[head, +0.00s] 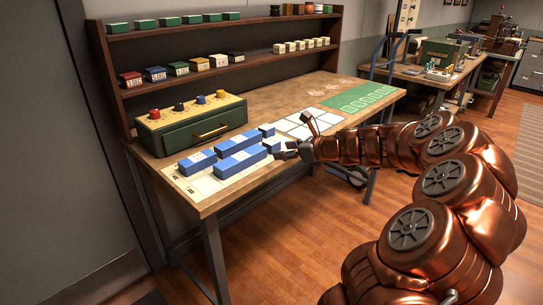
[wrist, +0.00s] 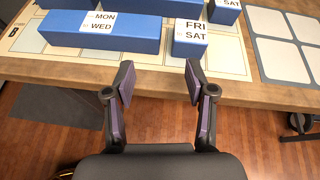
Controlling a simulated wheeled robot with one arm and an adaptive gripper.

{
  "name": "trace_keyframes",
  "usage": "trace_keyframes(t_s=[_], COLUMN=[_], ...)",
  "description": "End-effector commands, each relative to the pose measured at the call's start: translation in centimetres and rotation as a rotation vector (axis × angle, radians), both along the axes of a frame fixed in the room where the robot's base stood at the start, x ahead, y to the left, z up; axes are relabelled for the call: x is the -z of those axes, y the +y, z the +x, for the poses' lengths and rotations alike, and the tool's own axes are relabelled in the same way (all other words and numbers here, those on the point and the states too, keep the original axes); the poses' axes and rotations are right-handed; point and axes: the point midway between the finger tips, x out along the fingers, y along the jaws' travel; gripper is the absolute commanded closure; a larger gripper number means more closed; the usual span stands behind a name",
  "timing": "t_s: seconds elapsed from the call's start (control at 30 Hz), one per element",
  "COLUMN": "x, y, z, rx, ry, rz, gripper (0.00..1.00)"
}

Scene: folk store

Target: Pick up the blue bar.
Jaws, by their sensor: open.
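Several blue blocks with white labels lie on a pale board on the workbench. The longest blue bar (head: 243,163) shows in the head view near the bench's front edge; in the wrist view this bar (wrist: 70,38) carries a "MON WED" label. A short blue block (wrist: 189,49) labelled "FRI SAT" is right of it. Another long blue block (wrist: 150,6) lies behind, cut by the frame's top. My gripper (wrist: 158,76) is open and empty, in front of the gap between the bar and short block, touching neither. In the head view my gripper (head: 287,153) is beside the blocks' right end.
A green drawer box (head: 205,132) with coloured knobs stands behind the blocks. Shelves (head: 200,75) with small boxes rise at the back. A white-panelled board (head: 310,124) and a green mat (head: 360,97) lie to the right. The bench's front edge (wrist: 255,100) is close to my gripper.

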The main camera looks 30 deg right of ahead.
Motion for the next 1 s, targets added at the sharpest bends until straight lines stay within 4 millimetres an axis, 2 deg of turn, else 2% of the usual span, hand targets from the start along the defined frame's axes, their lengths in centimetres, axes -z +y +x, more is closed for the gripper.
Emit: trace_keyframes(t_s=[0.03, 0.1, 0.2, 0.57, 1.0], x=[0.8, 1.2, 1.5, 2.3, 3.2], y=[-1.8, -3.2, -4.0, -3.2, -2.0], z=[-0.1, -0.2, 0.1, 2.5, 6.9], rx=[0.049, 0.092, 0.118, 0.113, 0.114], ry=[0.0, 0.002, 0.003, 0.004, 0.003], rz=[0.033, 0.065, 0.085, 0.086, 0.083], gripper=[0.45, 0.45, 0.45, 0.45, 0.45])
